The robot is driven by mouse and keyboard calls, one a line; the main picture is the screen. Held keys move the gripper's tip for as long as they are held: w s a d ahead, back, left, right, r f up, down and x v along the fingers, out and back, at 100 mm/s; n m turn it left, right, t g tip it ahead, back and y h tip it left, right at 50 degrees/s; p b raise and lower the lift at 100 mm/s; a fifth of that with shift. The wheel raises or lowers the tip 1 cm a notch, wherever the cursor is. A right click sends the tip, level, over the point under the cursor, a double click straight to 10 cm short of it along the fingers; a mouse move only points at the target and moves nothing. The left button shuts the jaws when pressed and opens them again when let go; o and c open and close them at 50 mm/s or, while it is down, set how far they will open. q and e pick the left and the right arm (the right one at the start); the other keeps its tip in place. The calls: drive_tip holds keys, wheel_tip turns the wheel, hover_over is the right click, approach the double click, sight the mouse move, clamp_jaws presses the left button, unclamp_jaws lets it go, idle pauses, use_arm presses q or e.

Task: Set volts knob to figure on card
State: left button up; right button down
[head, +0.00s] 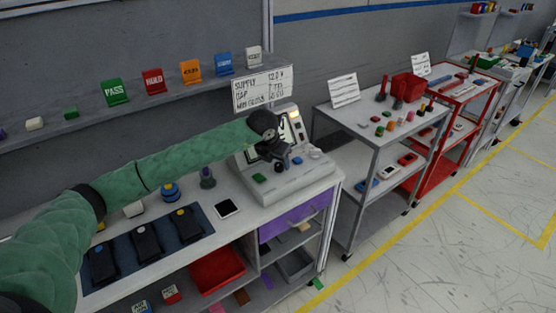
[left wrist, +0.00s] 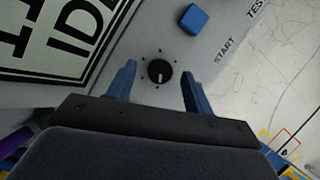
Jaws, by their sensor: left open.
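A grey console (head: 290,185) with a lit screen (head: 297,130) stands at the right end of the bench. A white card (head: 262,88) behind it has "SUPPLY 12.0 V" as its top line; its lower lines are too small to read surely. In the left wrist view a round black knob (left wrist: 160,72) sits on the grey panel, ringed by small dots. Its white pointer mark faces the bottom of that picture. My left gripper (left wrist: 157,68) is open, with one blue finger on each side of the knob and gaps between. In the head view my left gripper (head: 278,160) covers part of the console.
A blue square button (left wrist: 194,19) lies near the printed "START" and "TEST". A large black-and-white label (left wrist: 55,40) is on the left. In the head view, a dark mat (head: 135,220) with several black devices and a white-framed tablet (head: 228,208) lie left of the console.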

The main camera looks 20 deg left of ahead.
use_arm(q)
drive_tip(key=shift+w+f, duration=0.2)
drive_tip(key=shift+f, duration=0.4)
use_arm(e)
drive_tip(key=shift+d+f, duration=0.15)
drive_tip(key=shift+f, duration=0.4)
use_arm(q)
drive_tip(key=shift+c, duration=0.4)
drive_tip(key=c, duration=0.9)
